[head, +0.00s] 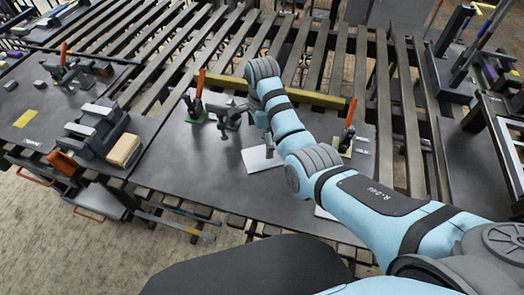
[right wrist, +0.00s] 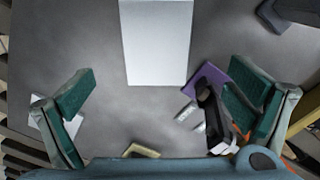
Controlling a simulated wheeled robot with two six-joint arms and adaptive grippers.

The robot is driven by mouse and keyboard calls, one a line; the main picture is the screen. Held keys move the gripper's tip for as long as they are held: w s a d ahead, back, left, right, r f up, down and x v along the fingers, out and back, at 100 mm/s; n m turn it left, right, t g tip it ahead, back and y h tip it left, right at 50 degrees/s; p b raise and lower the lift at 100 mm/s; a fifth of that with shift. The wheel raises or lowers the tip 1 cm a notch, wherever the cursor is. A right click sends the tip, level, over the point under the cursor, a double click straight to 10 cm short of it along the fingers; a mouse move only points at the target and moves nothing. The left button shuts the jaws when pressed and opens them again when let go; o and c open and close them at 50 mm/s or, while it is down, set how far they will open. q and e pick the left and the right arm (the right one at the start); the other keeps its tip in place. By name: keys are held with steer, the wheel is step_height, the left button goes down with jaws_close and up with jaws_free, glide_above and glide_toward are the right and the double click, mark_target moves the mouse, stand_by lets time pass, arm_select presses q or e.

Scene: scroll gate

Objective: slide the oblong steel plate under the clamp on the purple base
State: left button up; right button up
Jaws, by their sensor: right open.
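The oblong steel plate (right wrist: 156,40) lies flat on the dark table, ahead of my right gripper in the right wrist view; its left part shows beside my arm in the head view (head: 262,158). My right gripper (right wrist: 165,97) is open and empty, with green finger pads wide apart; my arm hides it in the head view. The purple base (right wrist: 212,77) sits right of the plate's near end, close to the right finger. Its dark clamp (right wrist: 212,115) stands there, partly covered by that finger. My left gripper is not in view.
A green-based clamp (head: 197,112) and a dark fixture (head: 232,113) stand left of the plate. A yellow corner piece (right wrist: 140,151) and small pale pieces (right wrist: 185,112) lie nearby. Another pale sheet (right wrist: 42,118) lies beyond the left finger. The table's front left is clear.

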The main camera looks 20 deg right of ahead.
mark_target(263, 157)
steer(key=f, duration=0.2)
steer(key=f+b, duration=0.1)
steer(key=f, duration=0.2)
steer(key=shift+s+f, duration=0.4)
steer(key=shift+w+f, duration=0.2)
steer(key=shift+f, duration=0.4)
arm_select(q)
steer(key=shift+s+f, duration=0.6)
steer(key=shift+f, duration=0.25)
arm_select(e)
steer(key=shift+s+r, duration=0.1)
steer(key=shift+c, duration=1.4)
steer(key=c, duration=1)
steer(key=shift+s+r, duration=0.15)
steer(key=shift+s, duration=0.15)
steer(key=c, duration=0.9)
jaws_close()
steer(key=shift+w, duration=0.2)
